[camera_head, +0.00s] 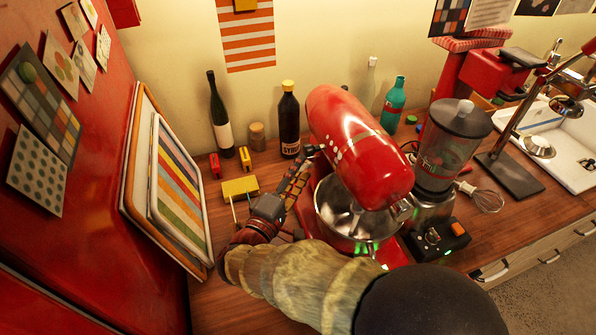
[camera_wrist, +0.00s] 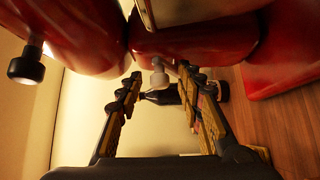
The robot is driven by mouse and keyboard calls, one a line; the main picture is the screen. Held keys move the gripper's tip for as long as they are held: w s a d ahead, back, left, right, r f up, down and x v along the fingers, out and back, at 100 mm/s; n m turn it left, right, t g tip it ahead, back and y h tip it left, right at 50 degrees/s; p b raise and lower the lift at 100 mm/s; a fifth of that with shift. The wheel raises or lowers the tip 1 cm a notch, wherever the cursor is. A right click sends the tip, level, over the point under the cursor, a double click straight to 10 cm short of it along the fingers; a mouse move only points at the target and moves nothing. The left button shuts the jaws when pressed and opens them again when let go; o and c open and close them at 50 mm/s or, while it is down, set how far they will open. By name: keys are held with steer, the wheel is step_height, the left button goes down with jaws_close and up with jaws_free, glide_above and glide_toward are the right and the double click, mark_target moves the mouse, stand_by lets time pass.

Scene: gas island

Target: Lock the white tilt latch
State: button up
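A red stand mixer (camera_head: 360,145) stands on the wooden counter, its head above a metal bowl (camera_head: 345,212) whose inside partly shows. The small white latch knob (camera_wrist: 158,79) sticks out from the mixer's red body in the wrist view. My gripper (camera_head: 307,166) is at the mixer's left side and hides the latch in the head view. In the wrist view my gripper (camera_wrist: 160,76) is open, with one finger on each side of the white knob near the tips. I cannot tell whether either finger touches it.
A black knob (camera_wrist: 26,68) sits farther left on the mixer. A dark syrup bottle (camera_head: 289,120) and a wine bottle (camera_head: 219,115) stand behind my gripper. A yellow block (camera_head: 240,188) lies to its left. A blender (camera_head: 448,150) stands right of the mixer.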

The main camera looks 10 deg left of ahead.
steer(key=v, duration=1.2)
steer(key=shift+c, duration=0.9)
